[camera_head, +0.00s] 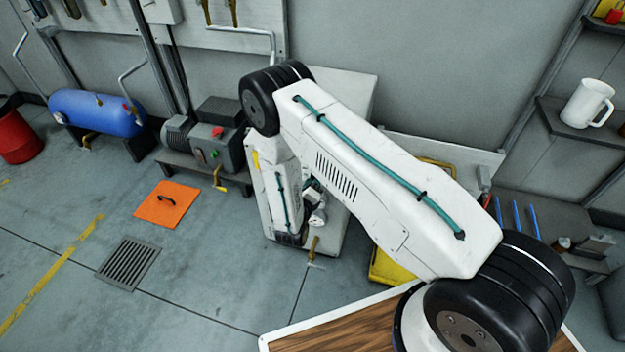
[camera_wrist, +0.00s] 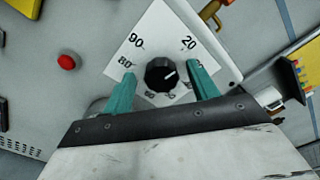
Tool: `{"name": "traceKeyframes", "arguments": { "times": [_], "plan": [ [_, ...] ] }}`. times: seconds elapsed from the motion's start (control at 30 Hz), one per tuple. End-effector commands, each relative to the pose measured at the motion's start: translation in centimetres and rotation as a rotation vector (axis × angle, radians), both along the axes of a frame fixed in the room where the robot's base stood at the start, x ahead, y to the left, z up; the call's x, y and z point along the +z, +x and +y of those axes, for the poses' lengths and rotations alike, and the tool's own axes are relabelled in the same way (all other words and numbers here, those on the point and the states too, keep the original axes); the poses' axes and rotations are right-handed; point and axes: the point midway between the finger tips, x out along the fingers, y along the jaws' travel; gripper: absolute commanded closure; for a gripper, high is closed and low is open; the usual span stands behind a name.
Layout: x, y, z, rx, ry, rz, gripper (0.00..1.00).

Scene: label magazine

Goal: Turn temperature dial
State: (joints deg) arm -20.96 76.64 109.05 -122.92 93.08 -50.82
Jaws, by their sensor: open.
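The temperature dial is a black round knob (camera_wrist: 161,74) with a white pointer line, on a white scale plate (camera_wrist: 160,28). Numbers such as 90, 80 and 20 show around it; the lower ones are partly hidden. The pointer aims up and to the right, roughly towards the 20 side. My gripper (camera_wrist: 162,85) is open, with one teal finger on each side of the knob and a visible gap on both sides. I cannot tell how far the fingertips are from the plate. In the head view my arm hides the dial, and the fingers are not clear there.
A red button (camera_wrist: 66,62) sits left of the scale plate on the grey panel. The pale cabinet (camera_head: 342,95) stands against the wall behind my arm.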

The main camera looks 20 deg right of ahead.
Motion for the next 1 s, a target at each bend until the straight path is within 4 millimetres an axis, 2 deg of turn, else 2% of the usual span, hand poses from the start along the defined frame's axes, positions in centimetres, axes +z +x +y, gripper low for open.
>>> {"name": "traceKeyframes", "arguments": {
  "times": [0.33, 0.5, 0.6, 1.0],
  "plan": [
    [0.02, 0.47, -0.32, 0.001, 0.0, -0.001, 0.41],
    [0.03, 0.46, -0.28, 0.001, 0.0, -0.001, 0.86],
    [0.03, 0.47, 0.17, 0.002, 0.001, -0.001, 0.86],
    [0.03, 0.47, -0.11, 0.004, 0.087, -0.062, 0.86]
  ]
}}
